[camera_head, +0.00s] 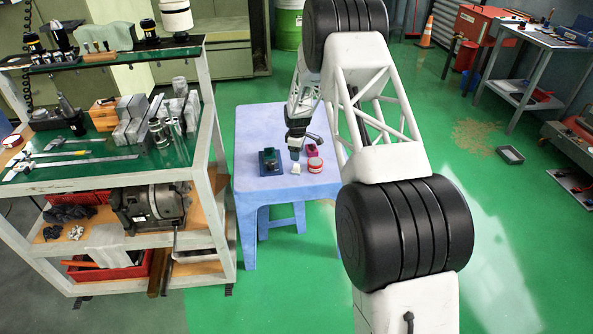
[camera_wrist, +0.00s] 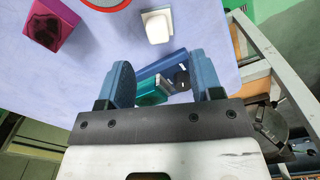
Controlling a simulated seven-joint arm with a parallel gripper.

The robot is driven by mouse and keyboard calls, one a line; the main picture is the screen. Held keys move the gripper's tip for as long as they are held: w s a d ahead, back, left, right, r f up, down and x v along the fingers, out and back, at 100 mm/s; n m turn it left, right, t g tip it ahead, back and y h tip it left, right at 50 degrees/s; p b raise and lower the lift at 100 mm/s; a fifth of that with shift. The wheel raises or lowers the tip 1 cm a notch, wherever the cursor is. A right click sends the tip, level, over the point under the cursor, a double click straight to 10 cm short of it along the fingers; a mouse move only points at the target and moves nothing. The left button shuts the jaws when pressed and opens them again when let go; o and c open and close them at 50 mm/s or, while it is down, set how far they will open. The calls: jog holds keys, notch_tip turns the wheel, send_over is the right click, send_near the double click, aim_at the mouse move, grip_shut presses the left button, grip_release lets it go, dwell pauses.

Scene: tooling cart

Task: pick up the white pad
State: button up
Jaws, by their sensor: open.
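The white pad (camera_wrist: 157,27) is a small rounded block lying on the blue table (camera_head: 250,125). In the head view the white pad (camera_head: 295,168) shows just below my gripper (camera_head: 295,154), which is above the table. My gripper (camera_wrist: 163,72) is open, with nothing held between its two blue-grey fingers. The exact height over the pad is hard to tell.
A magenta block (camera_wrist: 52,25) and a red-rimmed round tin (camera_head: 315,164) stand near the pad. A dark green device (camera_head: 269,161) stands to its left; its teal part (camera_wrist: 153,92) shows between my fingers. A loaded tooling cart (camera_head: 203,130) stands left of the table.

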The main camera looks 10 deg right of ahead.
aim_at(297, 165)
jog(key=shift+w+f, duration=0.15)
jog(key=shift+f, duration=0.15)
jog(key=shift+f, duration=0.15)
jog(key=shift+f, duration=1.15)
jog(key=shift+f, duration=0.1)
jog(key=shift+f, duration=2.5)
jog(key=shift+c, duration=0.4)
jog(key=c, duration=1)
jog(key=shift+r, duration=0.1)
